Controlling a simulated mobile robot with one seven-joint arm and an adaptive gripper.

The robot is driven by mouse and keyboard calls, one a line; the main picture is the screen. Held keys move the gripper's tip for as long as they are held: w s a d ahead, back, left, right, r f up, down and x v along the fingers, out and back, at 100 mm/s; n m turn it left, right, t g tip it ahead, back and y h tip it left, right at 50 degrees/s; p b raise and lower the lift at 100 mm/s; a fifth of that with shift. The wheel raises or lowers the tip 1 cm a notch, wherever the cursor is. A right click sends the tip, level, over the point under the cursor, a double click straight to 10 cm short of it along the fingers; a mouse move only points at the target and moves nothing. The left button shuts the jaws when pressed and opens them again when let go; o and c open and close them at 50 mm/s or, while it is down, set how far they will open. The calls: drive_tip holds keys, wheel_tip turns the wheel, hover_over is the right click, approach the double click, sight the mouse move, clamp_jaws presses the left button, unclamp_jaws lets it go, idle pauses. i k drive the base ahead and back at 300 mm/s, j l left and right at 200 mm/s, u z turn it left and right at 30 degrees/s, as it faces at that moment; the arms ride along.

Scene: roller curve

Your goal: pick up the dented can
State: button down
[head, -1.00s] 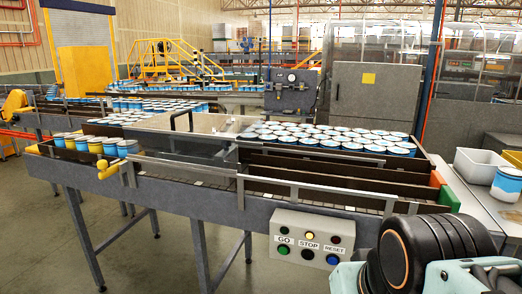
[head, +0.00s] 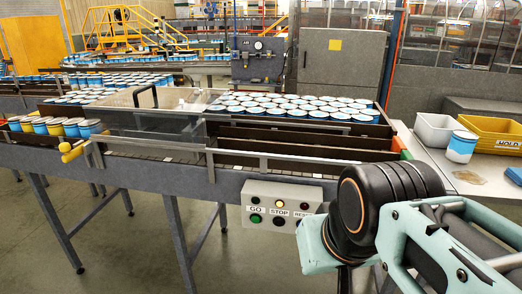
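No dent can be made out on any can at this size. My arm end (head: 390,225), with a black ribbed joint and teal linkage, fills the lower right, well apart from the cans. Its fingertips cannot be made out, and I see nothing held.
A white bin (head: 436,131) and a yellow bin marked HOLD (head: 495,134) sit on the side table (head: 440,160), with a brownish stain (head: 467,178) before the lone can. Metal rails and a clear guard edge the conveyor. A GO/STOP/RESET box (head: 280,206) juts from its front.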

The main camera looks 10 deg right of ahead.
sight(462, 144)
drive_tip(key=k+l+z, duration=0.2)
drive_tip(key=l+z, duration=0.2)
drive_tip(key=l, duration=0.2)
drive_tip(key=k+l+z, duration=0.2)
drive_tip(key=l, duration=0.15)
drive_tip(key=i+l+z, duration=0.1)
drive_tip(key=i+l, duration=0.15)
drive_tip(key=i, duration=0.25)
drive_tip(key=i+l+z, duration=0.1)
drive_tip(key=i, duration=0.4)
drive_tip(key=l, duration=0.1)
